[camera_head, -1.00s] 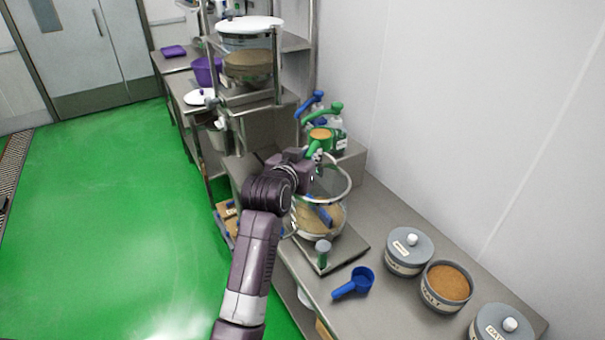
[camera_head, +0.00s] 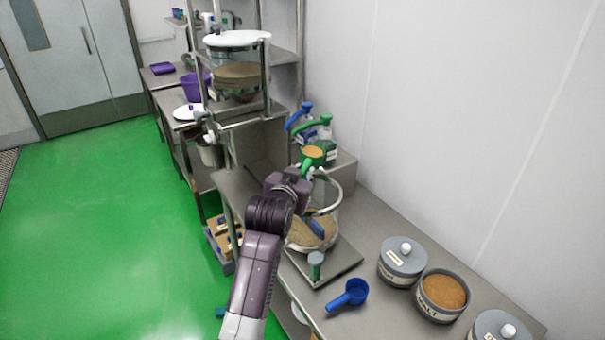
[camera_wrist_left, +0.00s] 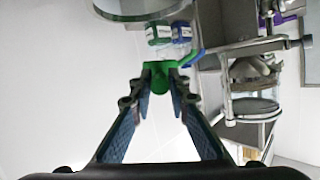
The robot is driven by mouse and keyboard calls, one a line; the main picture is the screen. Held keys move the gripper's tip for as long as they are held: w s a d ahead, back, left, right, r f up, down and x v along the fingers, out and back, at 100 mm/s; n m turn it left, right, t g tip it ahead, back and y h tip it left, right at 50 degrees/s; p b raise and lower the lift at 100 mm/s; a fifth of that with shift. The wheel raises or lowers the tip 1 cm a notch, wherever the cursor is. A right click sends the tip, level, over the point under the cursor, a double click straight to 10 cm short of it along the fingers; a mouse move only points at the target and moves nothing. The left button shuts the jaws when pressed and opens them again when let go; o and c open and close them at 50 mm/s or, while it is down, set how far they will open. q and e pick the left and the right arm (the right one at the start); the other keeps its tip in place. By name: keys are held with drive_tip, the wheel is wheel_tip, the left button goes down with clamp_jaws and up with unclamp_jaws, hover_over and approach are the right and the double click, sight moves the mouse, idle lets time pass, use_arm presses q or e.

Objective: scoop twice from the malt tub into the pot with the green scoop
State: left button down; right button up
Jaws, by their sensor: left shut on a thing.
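My left gripper (camera_head: 303,180) is shut on the handle of the green scoop (camera_head: 309,166), which also shows between the fingers in the left wrist view (camera_wrist_left: 162,70). The scoop is raised near the far rim of the pot, and its cup is filled with brown powder. The clear pot (camera_head: 331,207) stands on a flat metal plate and has tan powder and a blue item inside. My wrist hides part of the pot. The open grey malt tub (camera_head: 440,311), full of brown powder, stands at the lower right. My right gripper is out of view.
A blue scoop (camera_head: 348,295) lies on the bench in front of the plate. Lidded grey tubs (camera_head: 402,268) flank the malt tub. Bottles with blue and green tops (camera_head: 325,140) stand behind the pot. A metal rack (camera_head: 268,85) rises at the left, and a wall bounds the right.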

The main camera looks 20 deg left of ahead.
use_arm(q)
drive_tip(key=shift+d+f+m+y+b, duration=0.1)
drive_tip(key=shift+f+m+y+b, duration=0.65)
drive_tip(key=shift+b, duration=0.7)
drive_tip(key=f+m+b, duration=0.1)
drive_tip(key=m+b, duration=0.1)
drive_tip(key=f+m+y+b, duration=0.1)
drive_tip(key=b, duration=0.1)
drive_tip(key=shift+d+m+t, duration=0.15)
drive_tip(key=shift+m+t, duration=0.15)
drive_tip(key=shift+m, duration=0.05)
drive_tip(key=shift+m+y, duration=0.35)
drive_tip(key=shift+m, duration=0.35)
drive_tip(key=shift+f+m+y, duration=0.15)
drive_tip(key=shift+m+y, duration=0.15)
drive_tip(key=shift+m, duration=0.4)
drive_tip(key=m, duration=0.1)
drive_tip(key=m+t, duration=0.1)
drive_tip(key=m, duration=0.1)
drive_tip(key=shift+d+f+y, duration=0.1)
drive_tip(key=shift+f+y, duration=0.2)
drive_tip(key=shift+f, duration=0.1)
drive_tip(key=m, duration=0.2)
drive_tip(key=m+t+b, duration=0.1)
drive_tip(key=m, duration=0.2)
drive_tip(key=shift+f+m+t+y, duration=0.25)
drive_tip(key=shift+m+t+y, duration=0.05)
drive_tip(key=shift+t, duration=0.1)
